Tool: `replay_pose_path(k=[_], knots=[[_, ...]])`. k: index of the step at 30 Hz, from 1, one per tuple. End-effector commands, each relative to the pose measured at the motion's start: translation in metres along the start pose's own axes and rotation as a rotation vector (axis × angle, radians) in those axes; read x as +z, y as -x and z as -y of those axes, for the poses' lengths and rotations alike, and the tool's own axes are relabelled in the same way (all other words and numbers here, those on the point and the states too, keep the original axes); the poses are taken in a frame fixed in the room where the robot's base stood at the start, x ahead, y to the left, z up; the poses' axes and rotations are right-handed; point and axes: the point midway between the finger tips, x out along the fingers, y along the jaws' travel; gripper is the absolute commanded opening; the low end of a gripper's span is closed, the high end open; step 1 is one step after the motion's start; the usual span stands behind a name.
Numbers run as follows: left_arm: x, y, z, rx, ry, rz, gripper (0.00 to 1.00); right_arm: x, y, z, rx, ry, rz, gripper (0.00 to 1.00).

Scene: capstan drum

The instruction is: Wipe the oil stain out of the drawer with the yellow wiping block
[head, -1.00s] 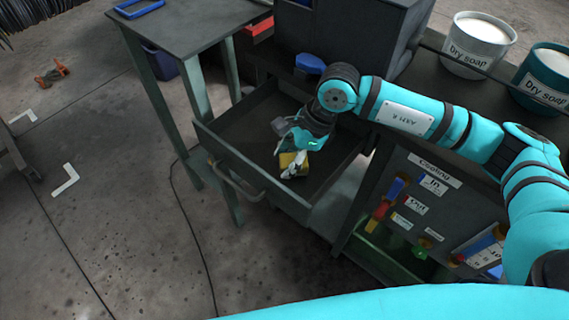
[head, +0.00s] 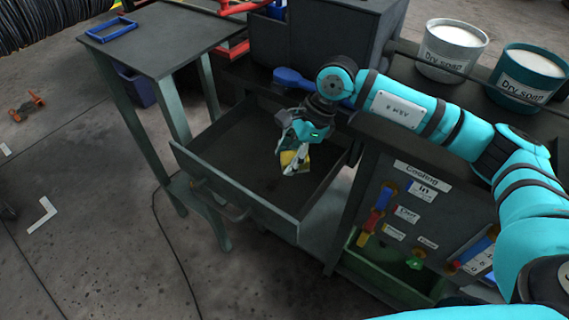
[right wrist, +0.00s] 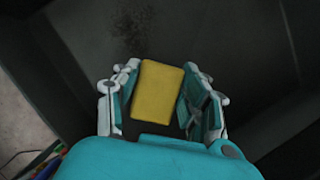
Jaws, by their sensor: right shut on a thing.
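The yellow wiping block (head: 288,158) is between the fingers of my right gripper (head: 295,160), low inside the open drawer (head: 235,197). In the right wrist view the block (right wrist: 157,90) sits between the two finger pads of the right gripper (right wrist: 158,98), which is shut on it. A dark speckled oil stain (right wrist: 133,25) shows on the drawer floor beyond the block in the right wrist view. I cannot tell whether the block touches the floor. My left gripper is not in view.
A dark box (head: 325,45) stands on the bench behind the drawer, with a blue object (head: 293,78) before it. Two dry soap buckets (head: 452,50) stand at the back right. A valve panel (head: 415,215) is right of the drawer. A side table (head: 160,40) stands left.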

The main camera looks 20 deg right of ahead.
Motion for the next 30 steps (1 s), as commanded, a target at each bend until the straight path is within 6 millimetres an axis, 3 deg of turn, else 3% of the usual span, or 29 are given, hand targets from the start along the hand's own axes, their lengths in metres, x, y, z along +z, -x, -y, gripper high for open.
replay_pose_path(k=[11, 30], knots=[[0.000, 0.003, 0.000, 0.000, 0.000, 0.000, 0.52, 0.002, 0.004, 0.000, 0.000, 0.001, 0.002, 0.17], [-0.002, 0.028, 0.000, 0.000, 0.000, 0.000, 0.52, 0.024, 0.057, 0.000, 0.001, 0.001, 0.002, 0.17]])
